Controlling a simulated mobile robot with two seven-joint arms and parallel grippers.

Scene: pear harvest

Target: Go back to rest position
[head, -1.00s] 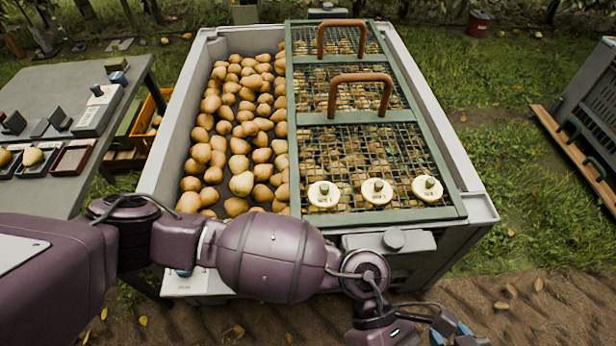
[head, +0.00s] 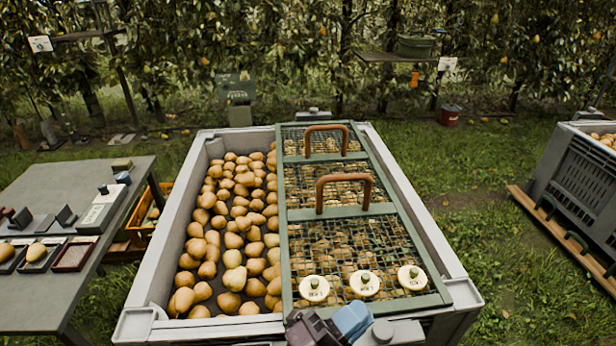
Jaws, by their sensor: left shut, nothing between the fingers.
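My right gripper is not in view.
The bin holds many pears; a green mesh lid (head: 372,185) with brown handles covers its right part. Three round cream tags lie on the lid's near end. A grey table (head: 40,300) stands left, a second crate (head: 580,185) right.

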